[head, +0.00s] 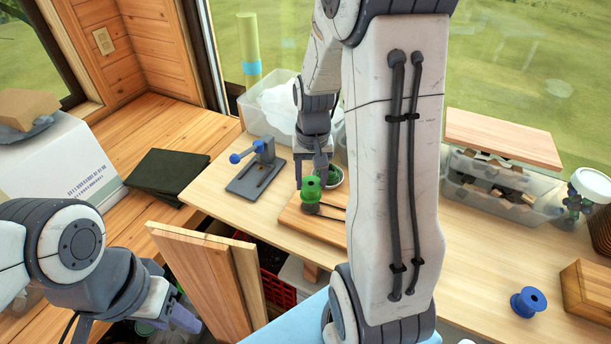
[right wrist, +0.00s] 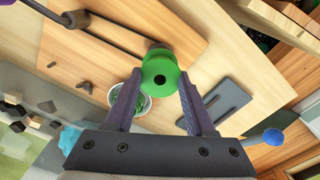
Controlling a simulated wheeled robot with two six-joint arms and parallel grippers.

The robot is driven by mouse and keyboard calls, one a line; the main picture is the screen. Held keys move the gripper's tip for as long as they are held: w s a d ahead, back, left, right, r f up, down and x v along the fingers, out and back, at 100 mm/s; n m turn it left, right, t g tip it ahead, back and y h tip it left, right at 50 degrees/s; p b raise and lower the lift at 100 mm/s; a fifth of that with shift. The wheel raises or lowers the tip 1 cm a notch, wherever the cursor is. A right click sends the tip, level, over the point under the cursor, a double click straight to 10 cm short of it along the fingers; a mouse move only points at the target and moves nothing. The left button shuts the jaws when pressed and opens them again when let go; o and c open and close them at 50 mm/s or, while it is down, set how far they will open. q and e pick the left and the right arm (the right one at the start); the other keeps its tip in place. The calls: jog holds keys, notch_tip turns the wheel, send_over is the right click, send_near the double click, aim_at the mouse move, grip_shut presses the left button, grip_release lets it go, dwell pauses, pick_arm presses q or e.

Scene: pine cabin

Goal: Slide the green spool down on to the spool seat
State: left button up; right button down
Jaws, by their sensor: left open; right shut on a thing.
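The green spool (head: 311,191) is upright over the wooden board (head: 292,217) on the bench. My right gripper (right wrist: 152,88) is shut on the green spool (right wrist: 159,72), with a finger on each side; its hole faces the wrist camera. A dark grey round part, likely the spool seat (right wrist: 155,46), shows just past the spool's edge, mostly hidden under it. I cannot tell whether spool and seat touch. My left gripper (head: 172,309) is open and empty at the lower left, away from the board.
A grey fixture with blue knobs (head: 253,168) stands left of the board. A bowl with green contents (head: 334,178) sits behind the spool. A blue spool (head: 528,302) is at the right. A dark band (right wrist: 118,34) runs across the board. My right arm hides the bench's middle.

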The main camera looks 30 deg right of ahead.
jog(key=shift+f, duration=0.2)
jog(key=shift+f+b, duration=0.9)
jog(key=shift+f, duration=0.1)
jog(key=shift+c, duration=0.8)
grip_release()
jog(key=shift+r, duration=0.1)
notch_tip(320, 180, up, 10)
jog(key=b, duration=0.1)
jog(key=shift+r+b, duration=0.25)
jog(key=shift+b, duration=0.1)
jog(key=shift+w+a, duration=0.1)
